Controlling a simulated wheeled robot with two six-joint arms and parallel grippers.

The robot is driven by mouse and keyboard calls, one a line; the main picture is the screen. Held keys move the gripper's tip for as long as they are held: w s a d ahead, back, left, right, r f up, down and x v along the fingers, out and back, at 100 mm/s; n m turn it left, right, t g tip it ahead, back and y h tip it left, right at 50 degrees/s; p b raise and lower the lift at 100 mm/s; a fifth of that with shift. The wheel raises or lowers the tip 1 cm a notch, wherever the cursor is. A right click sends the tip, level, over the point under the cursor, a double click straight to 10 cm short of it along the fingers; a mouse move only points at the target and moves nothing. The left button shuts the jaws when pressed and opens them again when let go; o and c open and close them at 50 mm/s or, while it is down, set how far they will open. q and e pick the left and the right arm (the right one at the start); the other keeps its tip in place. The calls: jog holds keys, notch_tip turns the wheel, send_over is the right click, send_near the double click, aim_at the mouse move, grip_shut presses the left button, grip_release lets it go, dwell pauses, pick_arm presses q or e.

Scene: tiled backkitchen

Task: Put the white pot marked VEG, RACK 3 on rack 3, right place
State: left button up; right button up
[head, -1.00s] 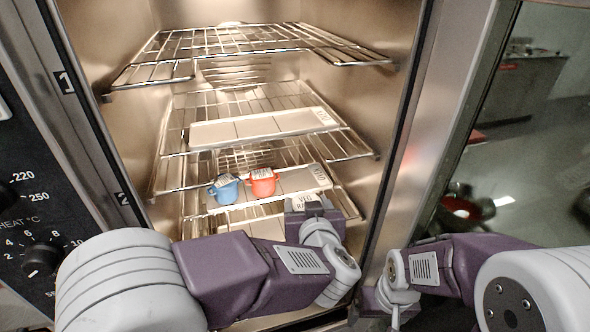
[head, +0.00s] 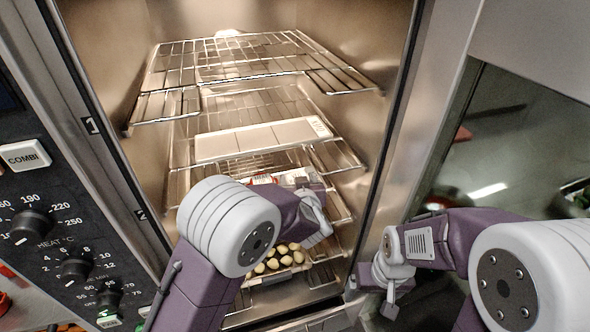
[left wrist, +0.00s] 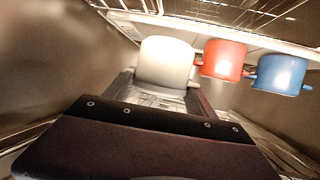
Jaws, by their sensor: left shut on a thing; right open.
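In the left wrist view the white pot (left wrist: 166,60) is upright between the fingers of my left gripper (left wrist: 165,92), which is shut on it. It is beside the red pot (left wrist: 223,58), with the blue pot (left wrist: 280,73) beyond. All three are near a white board on a wire rack. I cannot tell whether the white pot touches the board. In the head view my left gripper (head: 308,192) reaches into the oven at the third rack down, and my arm hides most of the pots. My right gripper (head: 384,284) is open and empty outside the oven.
The upper rack (head: 230,65) is empty. The second rack holds an empty white board (head: 262,138). A tray of round, pale yellow food (head: 282,260) is below my left forearm. The oven's side frames and control panel (head: 60,225) flank the opening.

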aim_at(295, 174)
pick_arm(q)
jog(key=w, duration=0.5)
jog(key=shift+w+a+r+p, duration=0.1)
jog(key=shift+w+a+p, duration=0.2)
jog(key=shift+w+p, duration=0.1)
jog(key=shift+w+a, duration=0.1)
jog(key=shift+w, duration=0.25)
notch_tip(295, 174, down, 3)
jog(key=shift+f, duration=0.1)
jog(key=shift+w+f, duration=0.1)
jog(key=shift+f, duration=0.1)
jog(key=shift+f, duration=0.1)
jog(key=o, duration=1.7)
